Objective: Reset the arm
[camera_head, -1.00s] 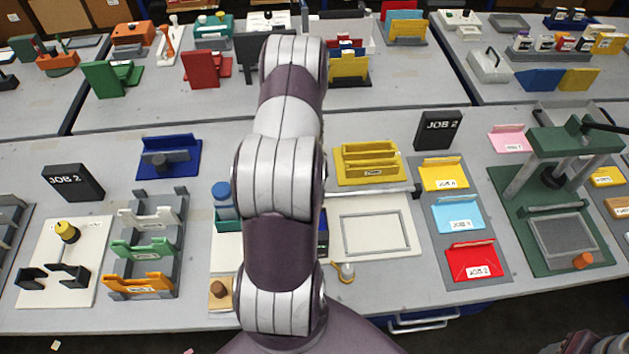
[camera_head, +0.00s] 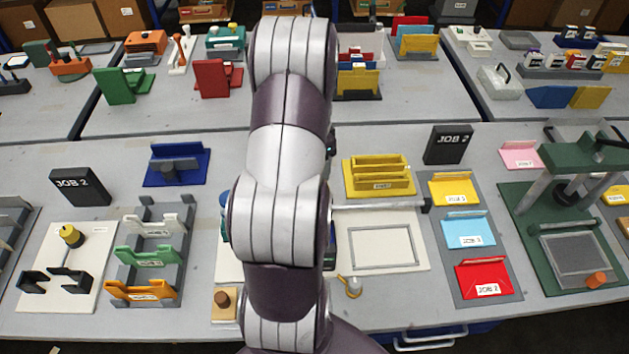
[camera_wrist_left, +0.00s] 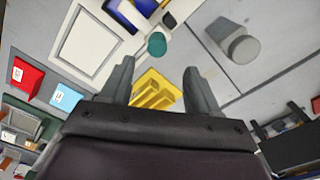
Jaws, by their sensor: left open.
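The pen plotter is the white board with a grey rectangular frame (camera_head: 380,247) and a dark-ended bar (camera_head: 375,206) along its back edge. My own arm runs up the middle of the head view and hides the plotter's left part. My left gripper (camera_wrist_left: 158,68) shows in the left wrist view, with its two grey fingers wide apart and nothing between them. A yellow tray (camera_wrist_left: 155,92) lies beyond the fingers. The white board (camera_wrist_left: 82,42) and a teal round piece (camera_wrist_left: 156,44) also show there. My right gripper is out of view.
A yellow tray (camera_head: 379,182) stands behind the plotter. A black JOB 2 sign (camera_head: 447,144) and a grey rack with yellow, blue and red card trays (camera_head: 515,290) are to its right. A green press (camera_head: 575,215) stands further right. An orange-fronted stacker (camera_head: 145,290) is at left.

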